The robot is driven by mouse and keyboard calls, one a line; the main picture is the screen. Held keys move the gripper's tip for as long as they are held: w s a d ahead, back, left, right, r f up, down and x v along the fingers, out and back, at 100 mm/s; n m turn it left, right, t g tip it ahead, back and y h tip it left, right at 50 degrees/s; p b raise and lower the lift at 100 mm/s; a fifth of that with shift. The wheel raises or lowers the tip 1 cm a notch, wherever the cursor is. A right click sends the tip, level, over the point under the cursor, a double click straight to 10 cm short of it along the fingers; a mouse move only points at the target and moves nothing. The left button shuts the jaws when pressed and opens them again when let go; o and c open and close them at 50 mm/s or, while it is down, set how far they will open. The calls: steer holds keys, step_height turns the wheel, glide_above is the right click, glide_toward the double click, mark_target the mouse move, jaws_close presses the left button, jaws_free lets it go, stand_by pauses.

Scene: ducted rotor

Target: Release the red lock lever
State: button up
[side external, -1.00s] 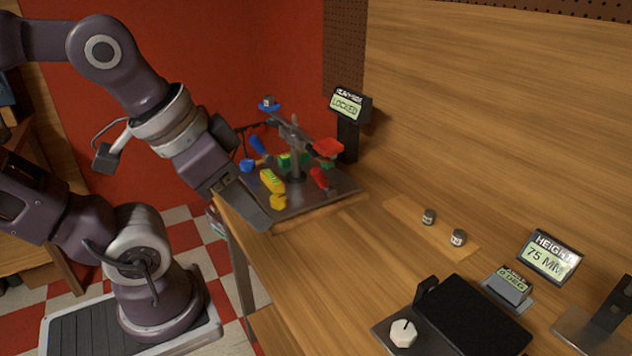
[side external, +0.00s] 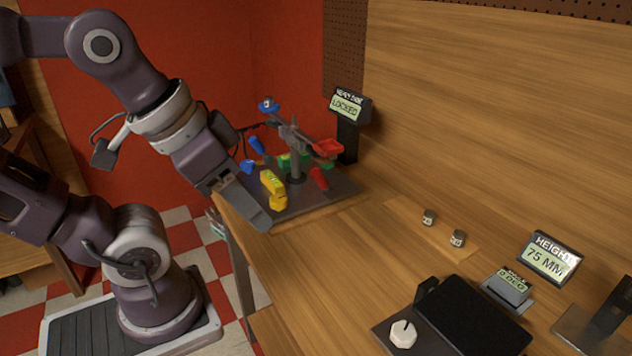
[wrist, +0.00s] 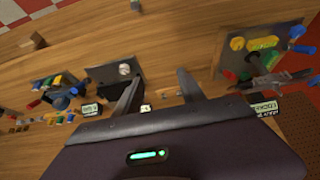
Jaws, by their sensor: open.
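A red lever (side external: 319,179) stands tilted on the right front part of a dark base plate (side external: 345,187). The plate also carries a grey post (side external: 295,160) with arms; one ends in a red tray (side external: 327,147), another in a blue holder (side external: 268,104). A display (side external: 347,105) behind the plate reads LOCKED. My gripper (side external: 262,222) is at the left front edge of the plate, apart from the red lever. In the wrist view my gripper (wrist: 158,85) is open with nothing between its fingers. The plate (wrist: 226,72) shows at upper right there; I cannot make out the red lever clearly.
Yellow (side external: 273,186) and blue (side external: 257,146) levers and green parts crowd the same plate. Two small grey cylinders (side external: 429,217) (side external: 458,238) lie on the table. A black platform (side external: 470,315) with a white knob (side external: 403,334) is at the front.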

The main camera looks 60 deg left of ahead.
steer(key=w+d+r+n+g+h, duration=0.2)
steer(key=w+r+n+g+h, duration=0.2)
steer(key=w+n+h, duration=0.3)
steer(key=r+n+t+h, duration=0.2)
steer(key=n+t+h, duration=0.3)
steer(key=n+t, duration=0.75)
glide_above(317, 175)
steer(key=s+d, duration=0.5)
steer(key=n+g, duration=0.3)
steer(key=a+f+n+t+y, duration=0.1)
steer(key=a+n+t+y, duration=0.2)
steer(key=a, duration=0.5)
steer(key=shift+n+t, duration=0.65)
steer(key=shift+t, duration=0.1)
steer(key=f, duration=0.7)
steer(key=a+f, duration=0.1)
steer(key=f, duration=0.6)
steer(key=a+f, duration=0.1)
steer(key=f, duration=0.6)
steer(key=shift+s+f, duration=0.1)
steer(key=shift+f, duration=0.1)
steer(key=x, duration=0.6)
steer(key=shift+w+d, duration=0.15)
steer(key=shift+w, duration=0.1)
steer(key=shift+w+d, duration=0.1)
steer(key=shift+w, duration=0.1)
jaws_close()
